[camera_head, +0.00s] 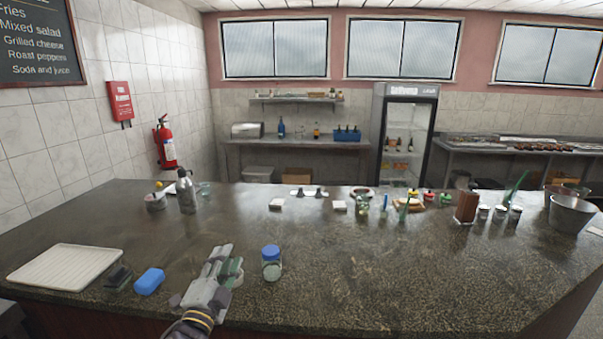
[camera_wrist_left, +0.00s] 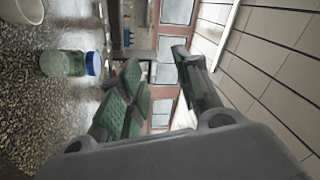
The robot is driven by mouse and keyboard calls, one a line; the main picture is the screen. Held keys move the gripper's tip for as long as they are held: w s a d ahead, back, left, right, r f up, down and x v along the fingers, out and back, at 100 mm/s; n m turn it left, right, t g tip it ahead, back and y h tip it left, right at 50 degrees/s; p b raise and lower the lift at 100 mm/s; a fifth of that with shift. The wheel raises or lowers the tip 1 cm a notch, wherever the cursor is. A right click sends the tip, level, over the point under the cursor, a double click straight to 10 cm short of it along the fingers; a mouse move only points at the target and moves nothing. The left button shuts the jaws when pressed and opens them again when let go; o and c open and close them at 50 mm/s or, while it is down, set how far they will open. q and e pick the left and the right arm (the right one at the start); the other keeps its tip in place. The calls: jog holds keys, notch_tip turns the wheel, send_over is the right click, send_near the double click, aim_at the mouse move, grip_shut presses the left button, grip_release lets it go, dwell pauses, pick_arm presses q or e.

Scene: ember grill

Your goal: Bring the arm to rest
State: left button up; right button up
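My left gripper (camera_head: 230,262) reaches in over the front of the dark stone counter (camera_head: 340,270). In the left wrist view its green-padded fingers (camera_wrist_left: 158,80) stand apart with only background between them, so it is open and empty. A glass jar with a blue lid (camera_head: 271,263) stands upright on the counter just right of the gripper, apart from it. The jar also shows in the left wrist view (camera_wrist_left: 68,64). My right gripper is not in view.
A blue sponge-like block (camera_head: 149,281) and a pale tray (camera_head: 65,267) lie left of the gripper. A metal bottle (camera_head: 187,192) stands behind it. Metal buckets (camera_head: 571,214) and small containers stand at the right. The counter's front right is clear.

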pick_arm(q)
jog(key=s+a+f+n+g+y, duration=0.2)
jog(key=s+a+f+n+g, duration=0.15)
jog(key=f, duration=0.45)
jog(key=s+a+f+n+g+y, duration=0.2)
jog(key=s+f+n+g, duration=0.25)
jog(key=f, duration=0.25)
jog(key=s+d+f+n+g+h, duration=0.1)
jog(key=s+f+n+g, duration=0.1)
jog(key=s+f+g, duration=0.5)
jog(key=s+d+f+n+g+h, duration=0.1)
jog(key=s+f+n, duration=0.3)
jog(key=s, duration=0.7)
notch_tip(320, 180, down, 34)
jog(key=s+m+g, duration=0.1)
jog(key=s, duration=0.1)
jog(key=s+a+f, duration=0.2)
jog(key=s+f, duration=0.7)
jog(key=s, duration=0.2)
jog(key=s+a+f+g, duration=0.1)
jog(key=s+a+f, duration=0.1)
jog(key=s+f, duration=0.8)
jog(key=shift+s+f+m+g, duration=0.25)
jog(key=shift+s+m+g, duration=0.05)
jog(key=shift+s, duration=0.45)
